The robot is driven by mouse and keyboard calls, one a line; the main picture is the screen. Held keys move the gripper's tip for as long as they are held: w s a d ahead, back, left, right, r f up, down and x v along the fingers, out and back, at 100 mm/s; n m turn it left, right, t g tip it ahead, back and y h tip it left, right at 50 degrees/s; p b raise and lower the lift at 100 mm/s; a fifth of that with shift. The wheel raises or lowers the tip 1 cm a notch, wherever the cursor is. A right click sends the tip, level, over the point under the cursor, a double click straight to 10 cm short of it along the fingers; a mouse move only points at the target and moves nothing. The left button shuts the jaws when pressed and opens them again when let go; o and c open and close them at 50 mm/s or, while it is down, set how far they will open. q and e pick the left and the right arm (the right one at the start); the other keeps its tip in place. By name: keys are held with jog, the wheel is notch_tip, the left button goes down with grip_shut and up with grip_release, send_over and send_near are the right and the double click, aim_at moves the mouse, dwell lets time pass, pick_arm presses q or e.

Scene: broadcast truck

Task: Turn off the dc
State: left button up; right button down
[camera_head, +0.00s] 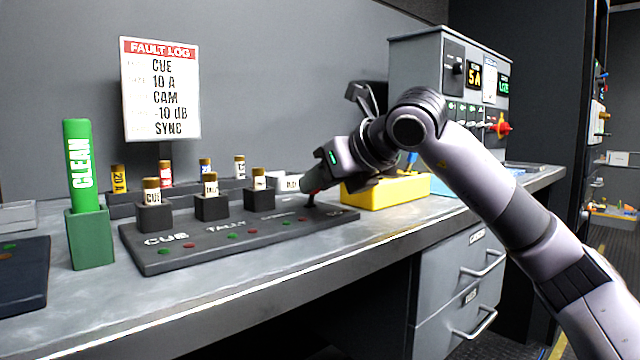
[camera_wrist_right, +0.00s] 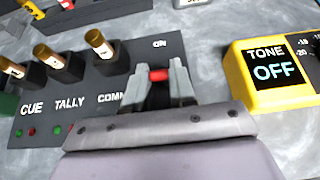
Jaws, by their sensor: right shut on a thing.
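A dark panel (camera_head: 240,255) lies on the counter, labelled CUE, TALLY and a third word partly hidden in the wrist view (camera_wrist_right: 110,85). At its right end is a small switch with a red tip (camera_wrist_right: 158,75), below an ON label. My right gripper (camera_head: 313,195) reaches down to that end of the panel. In the wrist view its fingers (camera_wrist_right: 159,82) are closed around the red-tipped switch. The switch's base is hidden by the gripper. No label reading DC is legible. My left gripper is out of view.
A yellow tone box (camera_head: 385,192) reading TONE OFF (camera_wrist_right: 276,70) sits just right of the panel. Three fuse holders (camera_head: 212,205) stand along the panel's back. A green CLEAN block (camera_head: 90,240) stands left. A grey cabinet (camera_head: 420,75) with a red knob (camera_head: 503,127) stands behind my arm.

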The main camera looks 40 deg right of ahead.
jog(key=shift+r, duration=0.1)
jog(key=c, duration=0.9)
grip_release()
jog(key=shift+s+r, duration=0.15)
jog(key=shift+s, duration=0.15)
jog(key=p+v, duration=0.2)
jog(key=v, duration=0.4)
jog(key=shift+s+d+r, duration=0.1)
jog(key=shift+s, duration=0.1)
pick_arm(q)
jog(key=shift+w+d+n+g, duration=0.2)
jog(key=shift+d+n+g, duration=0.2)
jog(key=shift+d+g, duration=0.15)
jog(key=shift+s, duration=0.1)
pick_arm(e)
jog(key=shift+s, duration=0.1)
